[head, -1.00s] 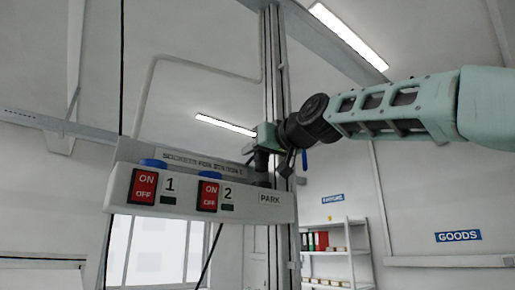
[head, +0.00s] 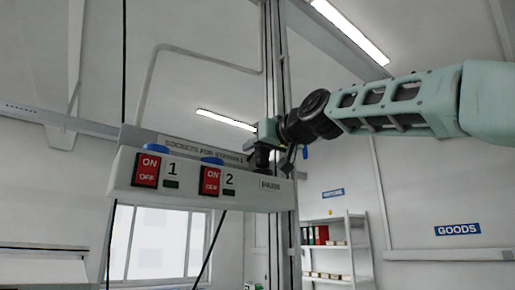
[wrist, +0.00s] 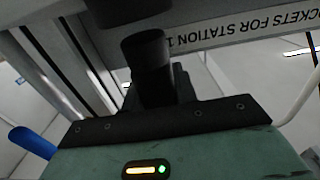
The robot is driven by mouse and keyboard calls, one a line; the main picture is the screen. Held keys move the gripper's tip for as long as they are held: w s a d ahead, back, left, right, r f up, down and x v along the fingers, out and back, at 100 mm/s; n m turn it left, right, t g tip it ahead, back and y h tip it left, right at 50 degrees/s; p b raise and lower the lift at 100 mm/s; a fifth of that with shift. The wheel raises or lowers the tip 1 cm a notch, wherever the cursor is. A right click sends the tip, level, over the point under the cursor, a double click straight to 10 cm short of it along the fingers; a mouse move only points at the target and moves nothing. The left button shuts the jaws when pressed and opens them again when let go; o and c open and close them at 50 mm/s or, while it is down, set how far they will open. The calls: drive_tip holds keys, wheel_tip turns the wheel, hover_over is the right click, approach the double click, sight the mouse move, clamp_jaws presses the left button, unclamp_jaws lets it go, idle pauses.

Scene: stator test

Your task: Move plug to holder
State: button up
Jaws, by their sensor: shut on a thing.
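A white socket box (head: 240,201) hangs in the head view, with red switches, the numbers 1 and 2, and a PARK label at its right end. My gripper (head: 263,157) is above the PARK end, shut on a dark plug. In the wrist view, the black plug (wrist: 150,68) stands up between the jaws, in front of the box's lettered plate (wrist: 225,32). Its lower end is hidden, so I cannot tell whether it touches the PARK holder. Blue round parts show on top behind socket 1 (head: 165,145) and socket 2 (head: 212,160).
A vertical metal column (head: 279,90) rises just behind my gripper. A dark cable (head: 210,250) hangs below the box. A shelf (head: 340,245) with binders stands at the right rear, near the GOODS sign (head: 458,229). Open air lies right of the box.

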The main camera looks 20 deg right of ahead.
drive_tip(key=shift+f+b, duration=1.25)
drive_tip(key=shift+b, duration=0.2)
idle(0.8)
drive_tip(key=o, duration=1)
drive_tip(key=shift+o, duration=0.2)
drive_tip(key=shift+s, duration=0.1)
drive_tip(key=b+v, duration=0.9)
drive_tip(key=v, duration=0.8)
drive_tip(key=shift+s, duration=0.1)
